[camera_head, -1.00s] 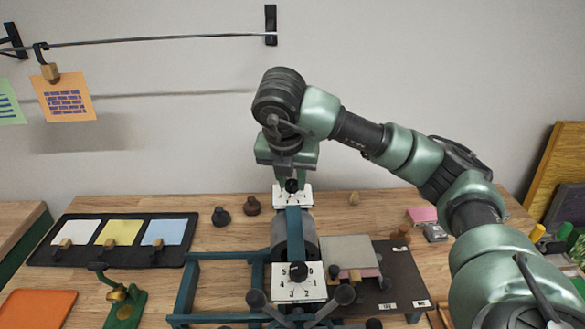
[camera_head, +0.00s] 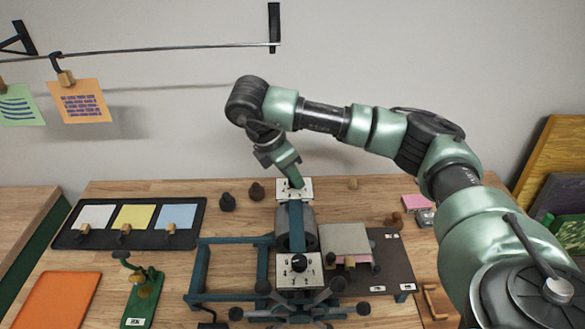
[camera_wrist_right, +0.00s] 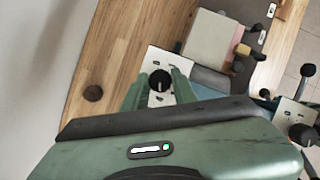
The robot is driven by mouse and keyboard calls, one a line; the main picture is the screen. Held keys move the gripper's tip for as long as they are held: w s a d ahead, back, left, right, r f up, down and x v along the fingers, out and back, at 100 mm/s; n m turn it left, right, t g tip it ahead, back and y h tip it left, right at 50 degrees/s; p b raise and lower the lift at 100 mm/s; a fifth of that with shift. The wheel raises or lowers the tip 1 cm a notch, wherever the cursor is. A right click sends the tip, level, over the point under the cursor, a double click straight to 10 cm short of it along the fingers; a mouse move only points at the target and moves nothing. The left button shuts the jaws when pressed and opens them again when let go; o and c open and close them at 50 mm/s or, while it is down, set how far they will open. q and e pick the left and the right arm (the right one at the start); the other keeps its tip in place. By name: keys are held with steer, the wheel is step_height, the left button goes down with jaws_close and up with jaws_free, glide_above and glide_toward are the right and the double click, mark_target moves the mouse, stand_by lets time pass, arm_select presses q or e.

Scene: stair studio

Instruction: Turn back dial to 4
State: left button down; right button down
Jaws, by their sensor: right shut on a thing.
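The back dial is a black knob (camera_wrist_right: 159,80) on a white plate (camera_head: 283,194) at the rear of the press. My right gripper (camera_head: 296,182) comes down on it at a slant, from the upper left in the head view. In the right wrist view its two green fingers (camera_wrist_right: 159,86) stand on either side of the knob, shut on it. Marks show on the plate (camera_wrist_right: 150,61), but I cannot read the pointer setting. The front dial (camera_head: 299,262) has a similar white plate and black knob, apart from the gripper. My left gripper is not in view.
The press has a grey roller (camera_head: 310,240) and a blue frame (camera_head: 203,270). A black tray (camera_head: 75,237) with coloured cards lies left. Dark knobs (camera_head: 227,203) stand left of the back dial. A grey block (camera_head: 345,238) stands on the right. The wall is close behind.

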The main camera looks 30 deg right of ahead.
steer(key=shift+m, duration=0.4)
steer(key=c, duration=1.1)
jaws_free()
steer(key=shift+c, duration=0.2)
steer(key=v, duration=0.7)
steer(key=shift+w+a+r, duration=0.2)
steer(key=shift+r, duration=0.15)
